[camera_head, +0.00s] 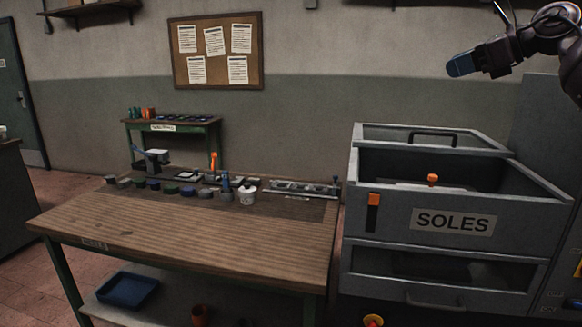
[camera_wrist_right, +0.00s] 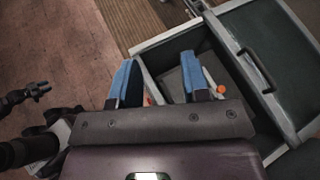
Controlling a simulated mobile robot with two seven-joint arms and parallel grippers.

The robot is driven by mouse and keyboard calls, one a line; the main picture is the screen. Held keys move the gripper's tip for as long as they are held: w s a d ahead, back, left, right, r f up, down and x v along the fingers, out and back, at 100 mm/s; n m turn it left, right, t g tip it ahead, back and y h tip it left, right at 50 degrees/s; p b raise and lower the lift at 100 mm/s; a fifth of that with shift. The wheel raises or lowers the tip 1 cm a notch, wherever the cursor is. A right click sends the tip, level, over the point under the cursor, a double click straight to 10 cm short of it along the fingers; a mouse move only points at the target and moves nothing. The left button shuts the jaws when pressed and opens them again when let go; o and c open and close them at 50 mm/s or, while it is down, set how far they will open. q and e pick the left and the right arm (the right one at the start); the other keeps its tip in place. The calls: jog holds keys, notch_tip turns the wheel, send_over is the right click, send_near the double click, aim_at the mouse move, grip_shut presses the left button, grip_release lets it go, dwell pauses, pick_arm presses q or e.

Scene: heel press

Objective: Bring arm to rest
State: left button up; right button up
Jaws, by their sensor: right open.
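My right arm comes in at the upper right of the head view. Its right gripper (camera_head: 463,65) has blue fingertips and hangs in the air above the grey SOLES drawer unit (camera_head: 400,222), clear of it. In the right wrist view the two blue fingers of my right gripper (camera_wrist_right: 160,80) stand apart, with nothing held between them. The open grey drawer (camera_wrist_right: 160,45) lies beyond the fingers in that view.
A wooden workbench (camera_head: 180,225) stands left of the drawers, with several small pots and a white jar (camera_head: 247,195) along its back. An orange-topped item (camera_head: 432,180) sits in the open top drawer. The bench's front is clear. A blue tray (camera_head: 128,289) lies below.

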jog(key=a+f+m+t+y, duration=0.35)
jog(key=a+m+y, duration=0.4)
jog(key=a, duration=0.65)
jog(key=s+f+m+t+h, duration=0.3)
jog(key=f+m+h, duration=0.1)
jog(key=f+m, duration=0.75)
jog(key=s+f+m+t+h, duration=0.2)
jog(key=f+m+t+h, duration=0.2)
jog(key=f+m, duration=0.8)
jog(key=s+d+f+m+g+h+p, duration=0.1)
jog(key=s+f+m+h, duration=0.2)
jog(key=s+f+m, duration=0.5)
jog(key=s+d+f+m+g+h, duration=0.1)
jog(key=s+f+g+h, duration=0.3)
jog(key=f, duration=0.8)
jog(key=s+d+f+m+g, duration=0.1)
jog(key=s+f+m, duration=0.1)
jog(key=s+f, duration=0.4)
jog(key=s+d+f+m+g+h, duration=0.1)
jog(key=s+f, duration=0.5)
jog(key=s, duration=0.6)
jog(key=s+d+f+m+g+h, duration=0.1)
jog(key=s+d+f+m, duration=0.1)
jog(key=s+f, duration=0.5)
jog(key=s+m, duration=0.1)
jog(key=s, duration=0.2)
jog(key=shift+d+m+p, duration=0.3)
jog(key=shift+d, duration=0.05)
